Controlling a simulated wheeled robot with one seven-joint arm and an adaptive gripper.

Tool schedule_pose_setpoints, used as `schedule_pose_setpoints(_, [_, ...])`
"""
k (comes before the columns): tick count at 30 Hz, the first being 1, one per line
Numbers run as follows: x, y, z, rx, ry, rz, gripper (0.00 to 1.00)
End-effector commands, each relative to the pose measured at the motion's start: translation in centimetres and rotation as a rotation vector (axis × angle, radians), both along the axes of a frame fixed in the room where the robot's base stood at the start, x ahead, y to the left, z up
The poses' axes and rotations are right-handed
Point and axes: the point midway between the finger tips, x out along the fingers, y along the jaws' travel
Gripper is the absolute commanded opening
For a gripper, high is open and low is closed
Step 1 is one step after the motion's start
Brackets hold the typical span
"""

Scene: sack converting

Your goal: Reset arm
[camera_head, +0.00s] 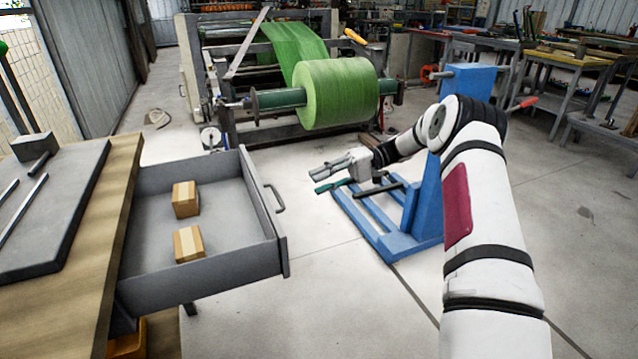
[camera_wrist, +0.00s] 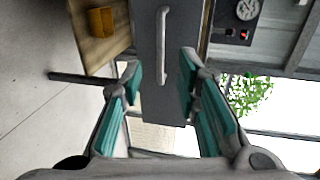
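My gripper (camera_head: 317,181) is held out in the air to the right of the open drawer, apart from its handle. Its two fingers with teal pads also show in the wrist view (camera_wrist: 160,78), spread apart with nothing between them. The grey drawer (camera_head: 263,232) is pulled out from the workbench and holds two small cardboard boxes, a far one (camera_head: 186,199) and a near one (camera_head: 188,243). Its bar handle (camera_head: 274,198) is on the right-hand front. In the wrist view a grey front panel (camera_wrist: 178,95) with a handle (camera_wrist: 163,45) lies beyond the fingers.
The workbench (camera_head: 85,270) with a dark mat is at the left. A blue metal stand (camera_head: 425,205) is beside and below my arm. A machine with a green roll (camera_head: 338,93) stands behind. An orange-brown box (camera_wrist: 101,21) shows in the wrist view. Floor at the front is clear.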

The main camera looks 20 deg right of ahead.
Motion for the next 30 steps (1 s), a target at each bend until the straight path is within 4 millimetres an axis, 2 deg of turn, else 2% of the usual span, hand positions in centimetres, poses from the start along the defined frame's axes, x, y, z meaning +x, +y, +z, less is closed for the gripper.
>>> schedule_pose_setpoints(10, [0.0,0.2,0.2,-0.006,0.001,0.004,0.3])
schedule_pose_setpoints(14, [-0.6,1.7,1.8,-0.056,0.021,0.037,0.3])
schedule_pose_setpoints(16, [-1.4,3.0,3.4,-0.109,0.04,0.066,0.3])
schedule_pose_setpoints(23, [-6.0,7.9,8.7,-0.336,0.117,0.159,0.3])
schedule_pose_setpoints(30, [-12.5,11.8,13.2,-0.578,0.166,0.21,0.3])
